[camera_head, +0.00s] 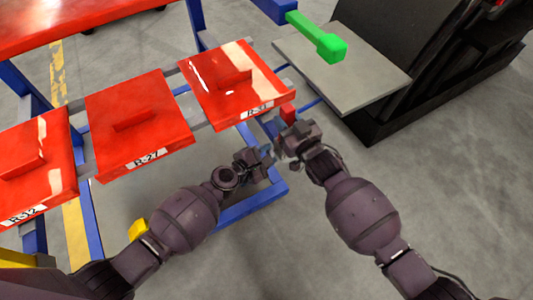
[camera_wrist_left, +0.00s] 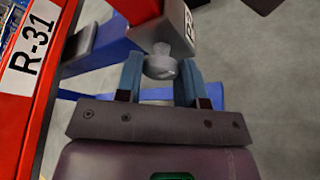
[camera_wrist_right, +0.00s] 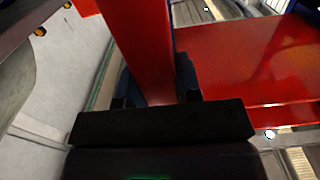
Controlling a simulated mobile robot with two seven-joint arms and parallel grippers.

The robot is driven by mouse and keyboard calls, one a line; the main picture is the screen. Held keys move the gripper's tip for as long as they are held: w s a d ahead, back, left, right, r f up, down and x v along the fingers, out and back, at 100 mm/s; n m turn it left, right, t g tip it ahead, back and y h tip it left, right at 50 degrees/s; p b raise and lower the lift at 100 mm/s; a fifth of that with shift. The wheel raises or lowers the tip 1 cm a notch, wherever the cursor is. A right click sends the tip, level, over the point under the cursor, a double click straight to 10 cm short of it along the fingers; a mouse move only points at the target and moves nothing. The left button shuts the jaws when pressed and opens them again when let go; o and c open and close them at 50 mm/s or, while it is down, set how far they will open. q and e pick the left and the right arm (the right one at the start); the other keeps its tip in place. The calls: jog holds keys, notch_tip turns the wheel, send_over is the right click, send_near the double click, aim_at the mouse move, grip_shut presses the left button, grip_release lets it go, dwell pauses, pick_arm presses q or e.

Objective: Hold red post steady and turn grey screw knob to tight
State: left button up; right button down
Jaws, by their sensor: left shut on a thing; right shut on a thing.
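The red post (camera_head: 288,113) stands at the front right corner of the red R-31 panel in the head view. In the right wrist view the post (camera_wrist_right: 148,50) runs between the two fingers of my right gripper (camera_head: 281,138), which is shut on it. The grey screw knob (camera_wrist_left: 161,66) sits under a small labelled grey-and-red block in the left wrist view. My left gripper (camera_head: 268,157) is shut on the knob, with a blue finger on either side of it. In the head view the knob is too hidden by the grippers to make out.
Red panels R-31 (camera_head: 215,98), R-27 (camera_head: 160,95) and R-12 (camera_head: 50,150) lie in a row on a blue-framed rack. A grey plate (camera_head: 360,75) with a green-ended bar (camera_head: 331,47) above it stands at the upper right. Open floor lies below the grippers.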

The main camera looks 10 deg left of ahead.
pick_arm(q)
jog(key=shift+d+r+m+t+y, duration=0.1)
jog(key=shift+m+t+y, duration=0.2)
jog(key=shift+m+t, duration=0.7)
jog(key=shift+m, duration=0.6)
jog(key=o, duration=0.9)
